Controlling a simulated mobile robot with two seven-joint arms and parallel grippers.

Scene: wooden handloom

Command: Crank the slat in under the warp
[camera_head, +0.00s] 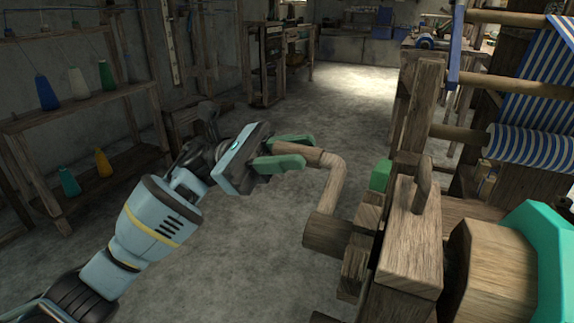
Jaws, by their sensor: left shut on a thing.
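My left gripper (304,151), with green fingers, is shut on the wooden handle of the crank (333,185). The crank arm slants down from the handle to a round wooden hub (326,232) at the left side of the loom (410,240). The blue-and-white striped cloth (535,90) hangs at the upper right of the loom and wraps a roller. I cannot make out the slat or the warp threads it goes under. My right gripper is not in view.
A green block (381,175) sits by the loom's side frame. A large teal piece (545,250) is at the lower right. A shelf (85,110) with coloured thread cones stands at the left. The concrete floor (345,105) between is largely clear.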

